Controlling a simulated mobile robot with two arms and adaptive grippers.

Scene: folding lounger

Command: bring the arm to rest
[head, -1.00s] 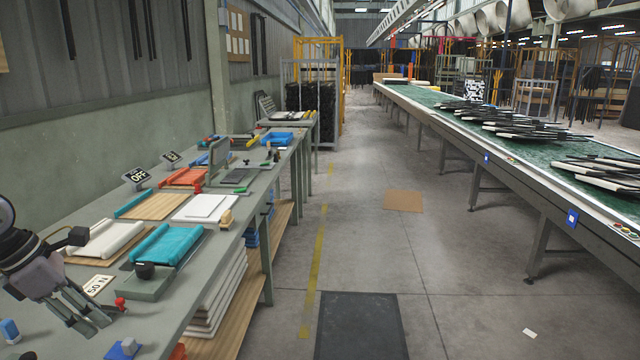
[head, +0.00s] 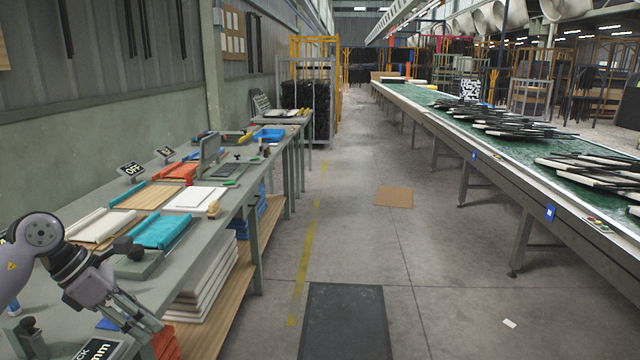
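My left arm comes in from the lower left over the green workbench (head: 200,262). My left gripper (head: 146,326) points down and to the right near the bench's front edge. Its two fingers are apart and nothing shows between them. My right gripper is not in view.
The bench holds a teal roll (head: 161,231), a white roll (head: 98,225), white pads (head: 195,198) and a sign reading OFF (head: 131,169). A conveyor (head: 450,127) with black-and-white frames (head: 590,168) runs along the right. The aisle floor (head: 340,230) between has a dark mat (head: 346,322).

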